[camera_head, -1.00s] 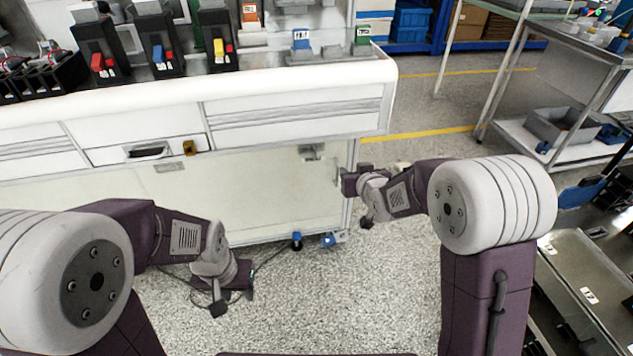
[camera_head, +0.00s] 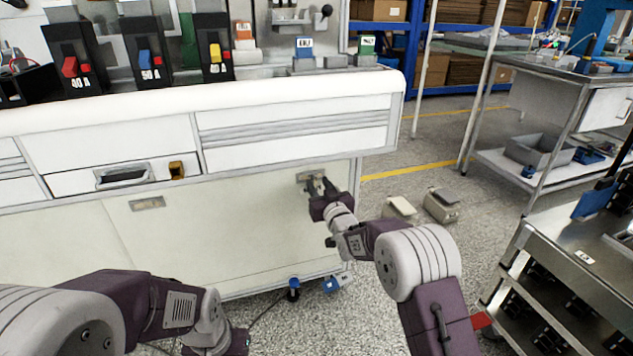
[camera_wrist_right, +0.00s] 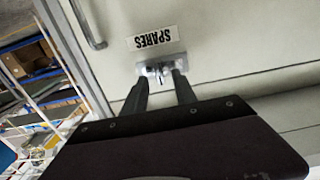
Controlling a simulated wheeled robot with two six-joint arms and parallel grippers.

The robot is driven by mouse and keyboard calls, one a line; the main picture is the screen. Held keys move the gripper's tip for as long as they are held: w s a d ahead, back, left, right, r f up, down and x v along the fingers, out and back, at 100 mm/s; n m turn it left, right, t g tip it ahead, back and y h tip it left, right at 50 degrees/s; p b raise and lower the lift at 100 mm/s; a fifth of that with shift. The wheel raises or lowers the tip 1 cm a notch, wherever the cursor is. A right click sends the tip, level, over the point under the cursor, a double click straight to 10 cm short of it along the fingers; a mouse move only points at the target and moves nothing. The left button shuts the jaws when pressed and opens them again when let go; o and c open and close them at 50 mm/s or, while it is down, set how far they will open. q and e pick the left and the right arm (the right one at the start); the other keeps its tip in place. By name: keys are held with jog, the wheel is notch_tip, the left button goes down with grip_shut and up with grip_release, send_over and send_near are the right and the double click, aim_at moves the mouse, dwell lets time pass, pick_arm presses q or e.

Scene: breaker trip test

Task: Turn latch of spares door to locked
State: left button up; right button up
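The spares door (camera_head: 230,225) is the pale panel under the bench, and it looks closed. Its SPARES label (camera_wrist_right: 152,37) shows upside down in the right wrist view. Beside the label is a small metal latch (camera_wrist_right: 160,72) on a grey plate. My right gripper (camera_head: 319,186) is at the door's upper right corner, pointing at the latch. In the wrist view its two fingers (camera_wrist_right: 160,78) stand apart, with the latch between their tips; contact is unclear. My left gripper (camera_head: 236,342) is low in the head view, away from the door, its fingers not clear.
Breakers with coloured switches (camera_head: 148,65) stand on the bench top (camera_head: 200,100) above. A drawer with a recessed handle (camera_head: 122,176) is above the door. A steel cart (camera_head: 570,257) stands at right. Grey pedals (camera_head: 441,204) lie on the floor beside the bench.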

jog(key=shift+w+a+f, duration=0.15)
jog(key=shift+w+a, duration=0.05)
jog(key=shift+w, duration=0.3)
jog(key=shift+w+a+f, duration=0.1)
jog(key=shift+w+a, duration=0.05)
jog(key=shift+w, duration=0.3)
jog(key=shift+w+r, duration=0.15)
pick_arm(q)
jog(key=shift+f, duration=0.6)
pick_arm(e)
jog(key=shift+c, duration=0.3)
grip_shut()
